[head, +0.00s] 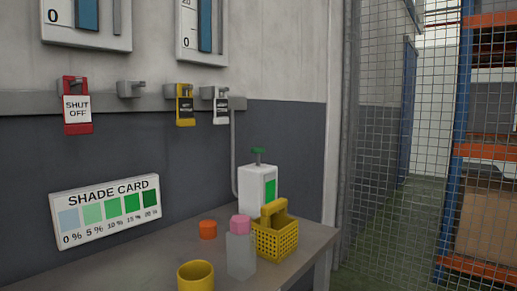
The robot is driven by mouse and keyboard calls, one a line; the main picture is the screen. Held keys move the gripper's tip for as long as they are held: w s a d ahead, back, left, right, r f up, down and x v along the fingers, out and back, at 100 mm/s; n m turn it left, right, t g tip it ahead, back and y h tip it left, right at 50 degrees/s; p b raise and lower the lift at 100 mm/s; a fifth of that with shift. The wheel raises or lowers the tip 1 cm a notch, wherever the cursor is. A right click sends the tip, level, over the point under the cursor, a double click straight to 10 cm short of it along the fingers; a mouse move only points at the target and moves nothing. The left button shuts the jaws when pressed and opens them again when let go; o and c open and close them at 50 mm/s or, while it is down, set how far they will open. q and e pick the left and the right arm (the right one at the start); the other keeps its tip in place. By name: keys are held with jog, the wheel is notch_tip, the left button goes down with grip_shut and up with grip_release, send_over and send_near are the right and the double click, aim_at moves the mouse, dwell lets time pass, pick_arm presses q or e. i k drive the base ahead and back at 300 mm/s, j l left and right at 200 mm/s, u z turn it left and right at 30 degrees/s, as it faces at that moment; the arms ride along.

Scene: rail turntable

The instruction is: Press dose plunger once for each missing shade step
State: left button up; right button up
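The dose dispenser (257,191) is a white box standing at the back of the grey bench. Its green plunger (258,151) stands up on top. A green patch (270,190) shows on its right-hand face. The shade card (105,210) is on the wall at left, with steps from pale blue at 0 % through greens to dark green at 20 %. A grey translucent bottle (240,253) with a pink top stands on the bench in front of the dispenser. Neither of my grippers is in view.
A yellow basket (275,240), an orange cap-like piece (208,229) and a yellow cup (195,276) stand on the bench (300,257). Red, yellow and white tags (77,108) hang from the wall rail. Wire mesh fencing and orange racking are at right.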

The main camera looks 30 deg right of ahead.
aim_at(257, 150)
jog(key=i+l, duration=0.1)
jog(key=l, duration=0.35)
jog(key=i+l+u, duration=0.1)
jog(key=l, duration=0.35)
jog(key=i+l, duration=0.15)
jog(key=l, duration=0.3)
jog(key=i+l+u, duration=0.1)
jog(key=l, duration=0.4)
jog(key=i+l, duration=0.1)
jog(key=l, duration=0.35)
jog(key=u, duration=0.05)
